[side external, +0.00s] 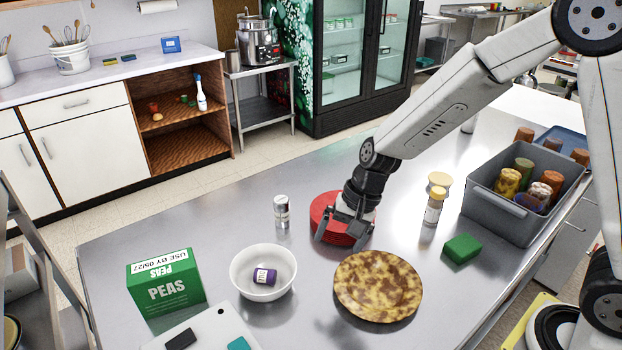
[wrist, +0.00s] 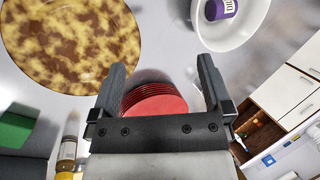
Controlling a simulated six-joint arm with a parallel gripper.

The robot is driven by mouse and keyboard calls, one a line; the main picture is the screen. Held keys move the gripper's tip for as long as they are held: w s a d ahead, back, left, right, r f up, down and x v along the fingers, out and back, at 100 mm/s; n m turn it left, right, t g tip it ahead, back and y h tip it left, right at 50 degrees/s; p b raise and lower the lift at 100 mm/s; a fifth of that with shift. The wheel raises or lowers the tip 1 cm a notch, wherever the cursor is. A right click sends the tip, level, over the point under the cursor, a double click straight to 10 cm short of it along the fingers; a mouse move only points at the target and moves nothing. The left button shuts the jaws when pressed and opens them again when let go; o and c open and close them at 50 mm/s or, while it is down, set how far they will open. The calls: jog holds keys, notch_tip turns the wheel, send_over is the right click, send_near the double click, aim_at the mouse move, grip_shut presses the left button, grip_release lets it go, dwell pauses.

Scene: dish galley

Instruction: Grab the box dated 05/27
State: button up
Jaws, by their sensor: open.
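A green box of peas (side external: 166,285) stands upright at the left front of the steel table. Its upper face carries a white label that reads USE BY 05/27. My gripper (side external: 342,234) is open and points down over a stack of red plates (side external: 326,212), well to the right of the box. In the wrist view my gripper (wrist: 160,88) has its two fingers apart, with the red plates (wrist: 153,103) showing between them. I cannot tell whether the fingers touch the plates. The green box is not visible in the wrist view.
A white bowl (side external: 240,283) holding a purple jar (side external: 264,275) stands between the box and my gripper. A brown mottled plate (side external: 378,286), a green sponge (side external: 462,248), bottles and a grey bin (side external: 495,213) are nearby. A white board (side external: 216,329) lies before the box.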

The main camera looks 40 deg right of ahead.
aim_at(178, 260)
jog(key=shift+w+a+f+m+t+y, duration=0.35)
jog(key=shift+w+a+m+y, duration=1.45)
jog(key=shift+w+a, duration=1.45)
jog(key=shift+w+a+f+m+t+y, duration=0.35)
jog(key=shift+w+a+m+y, duration=1.4)
jog(key=shift+a, duration=2.55)
jog(key=shift+w+a+f+m+t+y, duration=0.35)
jog(key=shift+w+a+m+y, duration=0.7)
jog(key=shift+w+a+m, duration=1.9)
jog(key=shift+w+a+f+n, duration=0.1)
jog(key=shift+a+n, duration=0.15)
jog(key=shift+a, duration=0.25)
jog(key=shift+w+a+f+n, duration=0.1)
jog(key=shift+a+n, duration=0.15)
jog(key=shift+a, duration=0.2)
jog(key=shift+x, duration=2.45)
jog(key=shift+s+f, duration=0.1)
jog(key=shift+f, duration=0.05)
grip_shut()
